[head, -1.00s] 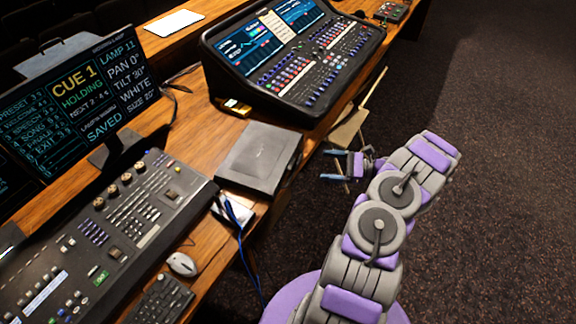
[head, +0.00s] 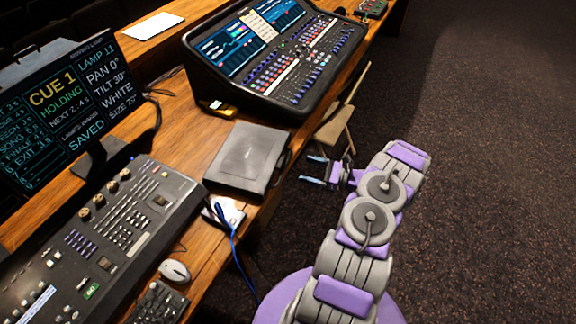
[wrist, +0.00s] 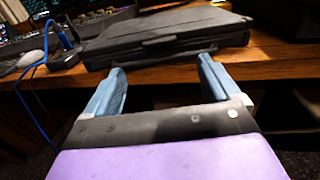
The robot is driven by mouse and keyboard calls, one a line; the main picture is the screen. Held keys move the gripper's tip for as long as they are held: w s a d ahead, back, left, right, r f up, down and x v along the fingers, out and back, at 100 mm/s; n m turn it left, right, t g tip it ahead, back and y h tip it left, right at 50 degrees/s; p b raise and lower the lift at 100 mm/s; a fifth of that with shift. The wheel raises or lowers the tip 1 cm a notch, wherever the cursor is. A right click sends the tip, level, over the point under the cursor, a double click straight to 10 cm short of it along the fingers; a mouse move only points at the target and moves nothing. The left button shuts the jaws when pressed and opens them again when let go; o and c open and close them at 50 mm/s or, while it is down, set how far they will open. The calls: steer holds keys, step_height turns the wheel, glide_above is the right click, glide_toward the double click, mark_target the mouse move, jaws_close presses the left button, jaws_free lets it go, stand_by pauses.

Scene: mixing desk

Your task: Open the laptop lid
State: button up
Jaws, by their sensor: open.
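The laptop (head: 248,158) is a dark, thick, closed slab on the wooden desk, between the lighting console and the larger mixing desk. Its lid is down. In the wrist view the laptop (wrist: 165,32) shows its front edge, with a handle-like bar at the middle. My gripper (head: 312,170) is to the right of the laptop, off the desk's edge. In the wrist view my gripper (wrist: 160,78) has its two blue fingers spread apart, pointing at the laptop's front. Nothing is between the fingers, and they look short of the laptop.
A lighting console (head: 105,240) is at left, with a mouse (head: 175,270) and keyboard (head: 160,302) near it. A mixing desk (head: 275,55) stands beyond the laptop. A blue cable (head: 236,255) hangs off the desk edge. A wooden chair (head: 338,125) is behind my gripper. Carpet at right is clear.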

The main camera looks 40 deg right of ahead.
steer(key=b+x, duration=0.1)
steer(key=x, duration=0.7)
steer(key=shift+w+a, duration=0.1)
steer(key=shift+w, duration=0.25)
steer(key=shift+c, duration=0.2)
